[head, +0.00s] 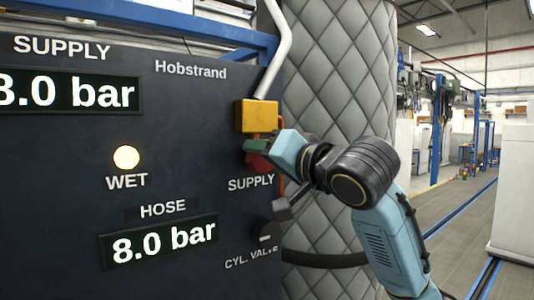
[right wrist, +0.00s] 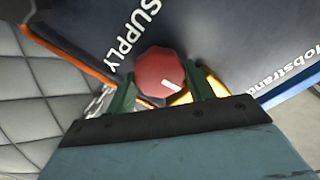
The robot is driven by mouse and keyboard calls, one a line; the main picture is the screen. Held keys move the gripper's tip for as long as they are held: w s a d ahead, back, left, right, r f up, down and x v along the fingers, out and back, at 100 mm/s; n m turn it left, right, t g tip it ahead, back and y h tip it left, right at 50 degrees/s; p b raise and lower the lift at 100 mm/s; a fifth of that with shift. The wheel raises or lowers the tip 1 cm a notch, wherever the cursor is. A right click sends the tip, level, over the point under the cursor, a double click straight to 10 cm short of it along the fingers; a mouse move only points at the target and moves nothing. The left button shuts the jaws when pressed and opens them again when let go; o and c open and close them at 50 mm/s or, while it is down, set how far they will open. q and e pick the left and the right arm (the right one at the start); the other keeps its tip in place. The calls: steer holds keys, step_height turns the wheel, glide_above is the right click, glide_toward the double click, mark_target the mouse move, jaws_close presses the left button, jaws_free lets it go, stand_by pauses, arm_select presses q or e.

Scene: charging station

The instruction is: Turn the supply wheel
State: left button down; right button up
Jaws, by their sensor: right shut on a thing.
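The supply wheel is a red, many-sided knob (right wrist: 160,70) with a white mark, on the dark panel (head: 60,180) by the label SUPPLY. In the head view it is mostly hidden by my right gripper (head: 258,150). In the right wrist view my right gripper's green fingers (right wrist: 160,76) stand on either side of the wheel, shut on it. The supply display (head: 75,93) reads about 8.0 bar, its left edge cut off, and the hose display (head: 160,242) reads 8.0 bar. My left gripper is not in view.
A yellow block (head: 257,116) with a pale pipe (head: 277,50) sits just above the wheel. A dark cylinder valve knob (head: 266,234) is below. The WET lamp (head: 126,157) glows pale yellow. A quilted grey column (head: 335,75) stands behind my arm. Open floor lies at right.

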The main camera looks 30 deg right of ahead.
steer(key=shift+m, duration=0.8)
steer(key=shift+p, duration=0.3)
steer(key=o, duration=0.7)
steer(key=s+d+b, duration=0.1)
steer(key=s+b, duration=0.5)
steer(key=s, duration=0.7)
steer(key=shift+s, duration=0.2)
